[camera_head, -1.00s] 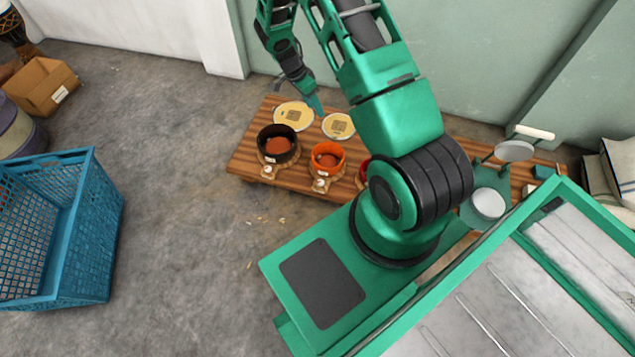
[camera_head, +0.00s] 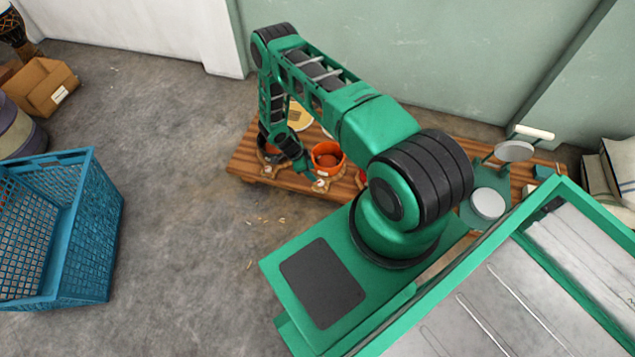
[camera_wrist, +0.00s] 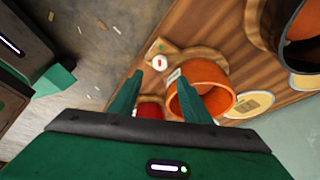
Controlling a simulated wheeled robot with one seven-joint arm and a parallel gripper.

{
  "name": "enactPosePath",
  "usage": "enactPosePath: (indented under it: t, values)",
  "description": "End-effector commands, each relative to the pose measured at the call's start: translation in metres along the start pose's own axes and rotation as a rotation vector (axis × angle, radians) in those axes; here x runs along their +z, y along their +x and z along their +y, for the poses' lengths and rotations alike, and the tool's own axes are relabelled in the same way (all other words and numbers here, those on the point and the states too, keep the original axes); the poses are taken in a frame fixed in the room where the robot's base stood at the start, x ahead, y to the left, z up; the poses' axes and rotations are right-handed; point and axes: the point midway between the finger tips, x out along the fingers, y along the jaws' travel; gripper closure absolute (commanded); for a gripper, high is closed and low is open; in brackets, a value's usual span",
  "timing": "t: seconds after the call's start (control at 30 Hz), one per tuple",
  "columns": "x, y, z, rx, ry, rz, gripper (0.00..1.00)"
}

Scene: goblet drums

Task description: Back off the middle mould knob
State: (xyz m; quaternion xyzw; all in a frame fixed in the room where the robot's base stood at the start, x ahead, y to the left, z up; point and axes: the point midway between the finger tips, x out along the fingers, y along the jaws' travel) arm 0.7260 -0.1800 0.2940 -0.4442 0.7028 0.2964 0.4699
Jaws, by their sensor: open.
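The middle mould is an orange ring (camera_head: 327,158) on a wooden base, on a low plank bench between a black mould (camera_head: 262,155) and a red one (camera_head: 361,178). Its small white knob (camera_head: 320,184) is on the base's front tab. In the wrist view, the knob (camera_wrist: 159,63) shows a red mark and appears between and just beyond my fingertips, apart from them. My gripper (camera_wrist: 161,79) is open and empty. The orange mould (camera_wrist: 203,88) lies behind the right finger, and the red mould (camera_wrist: 150,108) shows between the fingers. My arm partly covers the black mould in the head view.
A yellow disc (camera_head: 299,117) lies behind the moulds near the wall. A stand with grey round plates (camera_head: 488,203) is on the right. A blue crate (camera_head: 60,235) stands on the floor at left. The floor before the bench is clear except for scraps.

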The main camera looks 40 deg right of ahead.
Motion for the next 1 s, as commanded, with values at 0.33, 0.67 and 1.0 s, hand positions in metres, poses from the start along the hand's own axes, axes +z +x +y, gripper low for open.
enactPosePath:
  t: [0.33,0.67,1.0]
  values:
    - [-0.001,0.061,0.001,0.001,-0.002,0.002,0.56]
    - [-0.001,0.092,0.001,0.001,-0.003,0.001,0.56]
    - [-0.001,0.095,0.0,0.001,-0.003,0.0,0.59]
